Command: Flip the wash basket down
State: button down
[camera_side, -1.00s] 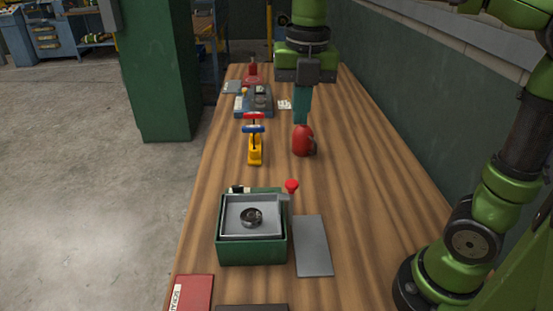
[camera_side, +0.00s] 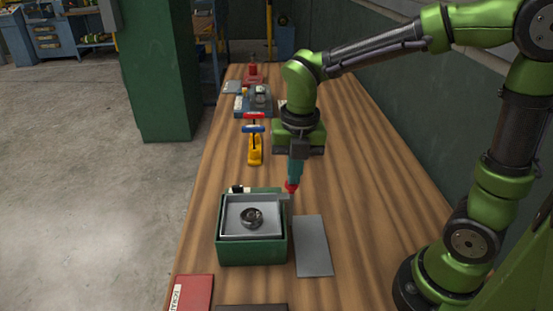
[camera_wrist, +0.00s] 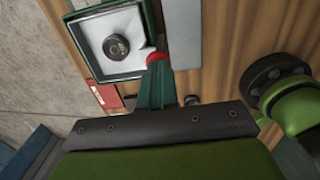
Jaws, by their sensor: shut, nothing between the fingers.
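The wash basket (camera_side: 236,206) is a light grey square tray set in the top of a green box (camera_side: 250,250). A dark ring-shaped metal part (camera_side: 251,217) lies in it; the basket (camera_wrist: 97,62) and ring (camera_wrist: 116,47) also show in the wrist view. A lever with a red knob (camera_side: 290,188) stands at the box's back right corner. My gripper (camera_side: 293,182) points down with its teal fingers shut and empty, its tips at the red knob. In the wrist view the knob (camera_wrist: 156,57) shows just beyond the fingertips (camera_wrist: 155,66); I cannot tell whether they touch.
A flat grey plate (camera_side: 312,246) lies right of the box. A red booklet (camera_side: 192,293) lies at the front left. A blue device (camera_side: 257,100) is farther back. Bare wood is free on the right.

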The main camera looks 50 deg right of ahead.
aim_at(294, 191)
jog(key=shift+f, duration=0.1)
jog(key=shift+f, duration=2.6)
notch_tip(294, 191, up, 15)
jog(key=shift+s+f, duration=0.15)
jog(key=shift+s, duration=0.2)
